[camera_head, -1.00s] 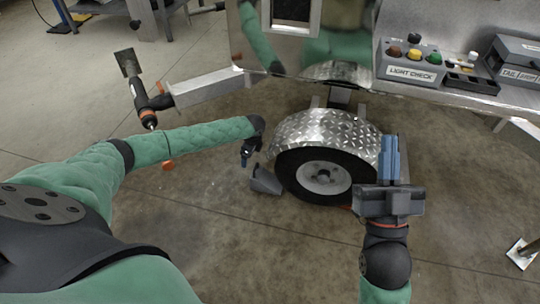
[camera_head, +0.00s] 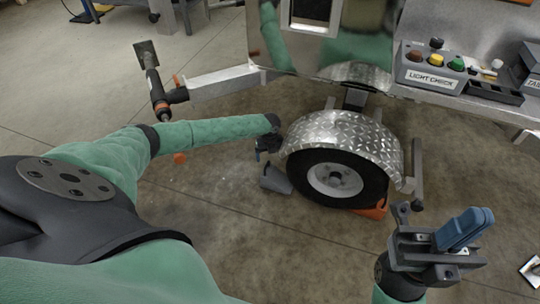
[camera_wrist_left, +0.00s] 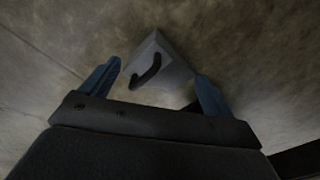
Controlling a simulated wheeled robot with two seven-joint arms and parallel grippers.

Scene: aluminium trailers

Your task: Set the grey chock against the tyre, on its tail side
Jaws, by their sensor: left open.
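The grey chock (camera_head: 275,180) is on the floor at the left side of the tyre (camera_head: 352,193); I cannot tell whether they touch. My left gripper (camera_head: 264,152) is open just above the chock. In the left wrist view the grey chock (camera_wrist_left: 172,66) with its dark handle (camera_wrist_left: 147,71) lies between and beyond the two blue fingers of the left gripper (camera_wrist_left: 158,72), not gripped. My right gripper (camera_head: 468,229) is to the right of the tyre, in the air, its blue fingers together and nothing in them.
An orange chock (camera_head: 373,211) sits at the tyre's right side. A treadplate fender (camera_head: 345,130) covers the tyre's top. A trailer beam with a jack-like post (camera_head: 157,95) is at left, and a light check box (camera_head: 430,68) above right. The floor in front is clear.

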